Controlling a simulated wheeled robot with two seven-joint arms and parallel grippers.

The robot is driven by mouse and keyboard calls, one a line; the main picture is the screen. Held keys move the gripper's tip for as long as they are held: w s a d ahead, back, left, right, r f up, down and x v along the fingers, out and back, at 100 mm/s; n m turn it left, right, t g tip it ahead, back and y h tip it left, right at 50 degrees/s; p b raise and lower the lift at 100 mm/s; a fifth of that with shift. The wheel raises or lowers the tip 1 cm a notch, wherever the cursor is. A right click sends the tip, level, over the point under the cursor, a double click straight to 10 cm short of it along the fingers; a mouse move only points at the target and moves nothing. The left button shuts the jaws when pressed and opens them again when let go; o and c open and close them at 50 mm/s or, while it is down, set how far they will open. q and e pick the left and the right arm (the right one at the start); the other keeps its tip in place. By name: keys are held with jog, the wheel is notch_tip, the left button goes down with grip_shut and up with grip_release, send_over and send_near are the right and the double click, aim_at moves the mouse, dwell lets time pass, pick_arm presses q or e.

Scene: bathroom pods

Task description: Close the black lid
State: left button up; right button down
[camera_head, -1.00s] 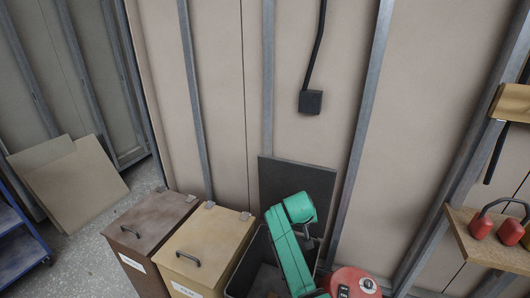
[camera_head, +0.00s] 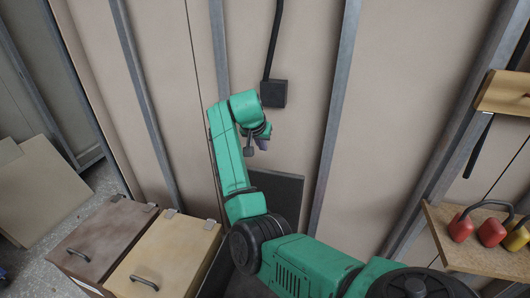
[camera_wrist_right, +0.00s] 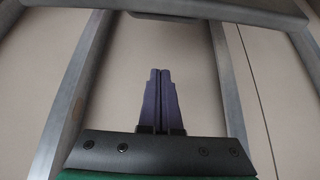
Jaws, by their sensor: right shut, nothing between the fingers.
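The black lid (camera_head: 283,196) stands open and upright against the wall at the back of the dark bin (camera_head: 212,277). My green right arm hides much of the bin and the lid's left and lower parts. My right gripper (camera_head: 263,146) is just above the lid's upper left part in the head view, small and partly hidden by the wrist. In the right wrist view its purple fingers (camera_wrist_right: 160,75) are pressed together with nothing between them. I see no clear contact with the lid. My left gripper is out of view.
A brown-lidded bin (camera_head: 98,236) and a tan-lidded bin (camera_head: 172,251) stand closed at the left. A black box with a cable (camera_head: 273,94) hangs on the wall beside my wrist. A wooden shelf (camera_head: 470,252) with kettlebells (camera_head: 491,232) is at the right.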

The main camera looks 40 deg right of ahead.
jog(key=p+x, duration=0.3)
jog(key=x, duration=0.5)
jog(key=s+a, duration=0.1)
jog(key=s+a+p, duration=0.1)
jog(key=a, duration=0.2)
jog(key=shift+s+f+p, duration=0.35)
jog(key=shift+s, duration=0.05)
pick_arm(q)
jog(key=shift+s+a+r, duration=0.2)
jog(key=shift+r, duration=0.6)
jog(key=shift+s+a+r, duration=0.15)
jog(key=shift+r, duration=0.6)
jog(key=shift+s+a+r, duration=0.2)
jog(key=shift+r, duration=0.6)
pick_arm(e)
jog(key=shift+w+d+f, duration=0.15)
jog(key=shift+f, duration=0.15)
